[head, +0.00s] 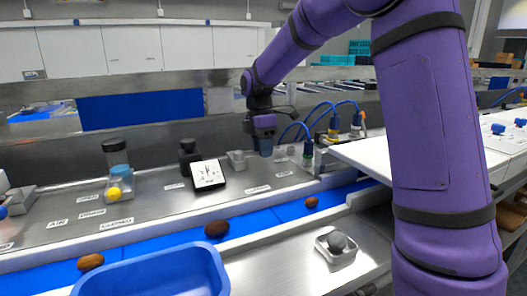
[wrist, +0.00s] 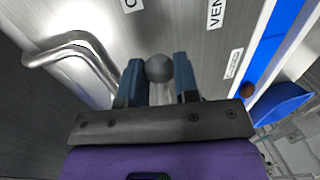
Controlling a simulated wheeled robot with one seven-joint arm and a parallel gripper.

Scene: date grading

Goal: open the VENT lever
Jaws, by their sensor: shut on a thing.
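The VENT lever shows in the wrist view as a dark grey ball knob (wrist: 158,68) on a pale stem. The fingers of my gripper (wrist: 158,82) stand on both sides of the stem, just below the ball, and are shut on it. In the head view my gripper (head: 265,148) is low over the back of the panel; the lever there is mostly hidden.
A bent metal handle (wrist: 75,46) stands left of my gripper. In the head view, a yellow-knobbed lever (head: 115,192) and a tilted gauge (head: 208,174) are to the left. Hoses with fittings (head: 333,128) stand close right. A blue belt (head: 265,219) carrying dates runs in front.

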